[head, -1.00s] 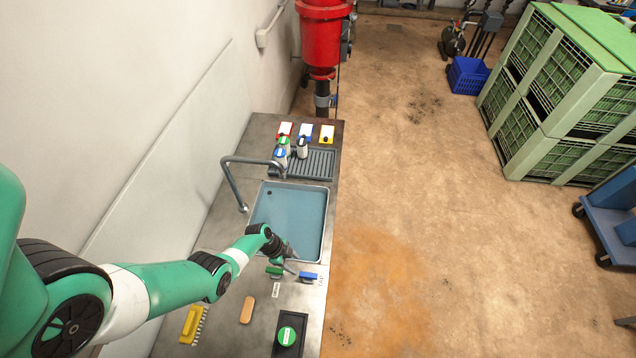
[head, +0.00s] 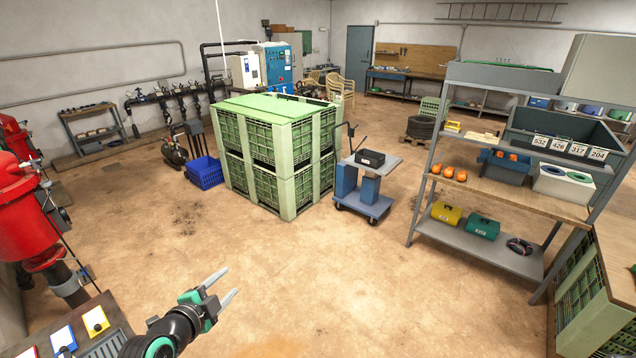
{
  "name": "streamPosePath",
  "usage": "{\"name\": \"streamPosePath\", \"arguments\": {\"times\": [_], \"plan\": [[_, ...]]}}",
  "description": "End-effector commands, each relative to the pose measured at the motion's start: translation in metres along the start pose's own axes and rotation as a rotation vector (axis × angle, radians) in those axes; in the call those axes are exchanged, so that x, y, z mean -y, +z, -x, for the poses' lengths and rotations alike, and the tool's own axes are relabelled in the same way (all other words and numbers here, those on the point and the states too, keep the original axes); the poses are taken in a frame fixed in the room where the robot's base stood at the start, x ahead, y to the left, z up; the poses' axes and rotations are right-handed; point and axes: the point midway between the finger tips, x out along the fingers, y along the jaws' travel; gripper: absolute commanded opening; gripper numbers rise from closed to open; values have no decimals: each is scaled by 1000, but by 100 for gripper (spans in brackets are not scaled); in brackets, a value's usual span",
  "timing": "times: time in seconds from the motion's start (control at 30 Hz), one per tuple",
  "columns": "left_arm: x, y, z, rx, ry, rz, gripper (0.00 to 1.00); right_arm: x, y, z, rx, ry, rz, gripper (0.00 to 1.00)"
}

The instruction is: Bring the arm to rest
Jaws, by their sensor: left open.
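My left gripper (head: 222,290) shows at the lower left of the head view, with its two grey fingers spread apart and nothing between them. It is over open floor, to the right of the sink counter (head: 112,322). Only the wrist end of the left arm is in view. My right gripper is not in view.
Yellow (head: 95,320) and blue (head: 63,338) cards stand on the counter by the red tank (head: 28,215). Green crates (head: 275,150), a blue basket (head: 205,172), a cart (head: 362,190) and a shelf unit (head: 480,240) stand farther off. The middle floor is clear.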

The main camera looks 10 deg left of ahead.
Motion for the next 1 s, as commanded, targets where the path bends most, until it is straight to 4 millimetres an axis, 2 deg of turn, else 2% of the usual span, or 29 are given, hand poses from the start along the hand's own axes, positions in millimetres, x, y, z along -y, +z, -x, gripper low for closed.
{"name": "streamPosePath", "arguments": {"times": [0.03, 0.1, 0.17, 0.2, 0.27, 0.3, 0.37, 0.43, 0.47, 0.5, 0.6, 0.67, 0.7, 0.8, 1.0], "plan": [[31, -34, 10, -46, -73, -1, 56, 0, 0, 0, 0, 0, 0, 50], [70, -78, 30, -113, -174, 17, 56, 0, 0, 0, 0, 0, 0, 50], [102, -116, 53, -177, -261, 44, 56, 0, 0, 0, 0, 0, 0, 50], [122, -139, 72, -222, -318, 68, 56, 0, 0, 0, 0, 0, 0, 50], [150, -172, 103, -297, -402, 111, 56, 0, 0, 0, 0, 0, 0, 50], [167, -192, 127, -350, -458, 146, 56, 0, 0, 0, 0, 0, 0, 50], [190, -220, 167, -438, -539, 208, 56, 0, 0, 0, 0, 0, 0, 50], [214, -245, 220, -552, -629, 296, 56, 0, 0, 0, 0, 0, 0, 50], [222, -252, 244, -606, -667, 339, 56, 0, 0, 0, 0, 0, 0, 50], [233, -260, 277, -679, -715, 401, 56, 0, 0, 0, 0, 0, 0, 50], [249, -260, 352, -864, -806, 579, 56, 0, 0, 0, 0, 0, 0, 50], [250, -255, 385, -976, -815, 705, 56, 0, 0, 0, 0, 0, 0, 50], [251, -253, 392, -1022, -796, 778, 56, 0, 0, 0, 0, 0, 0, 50], [252, -252, 389, -1082, -732, 904, 56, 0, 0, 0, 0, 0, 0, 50], [252, -252, 388, -1106, -703, 952, 56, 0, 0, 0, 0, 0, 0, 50]]}}
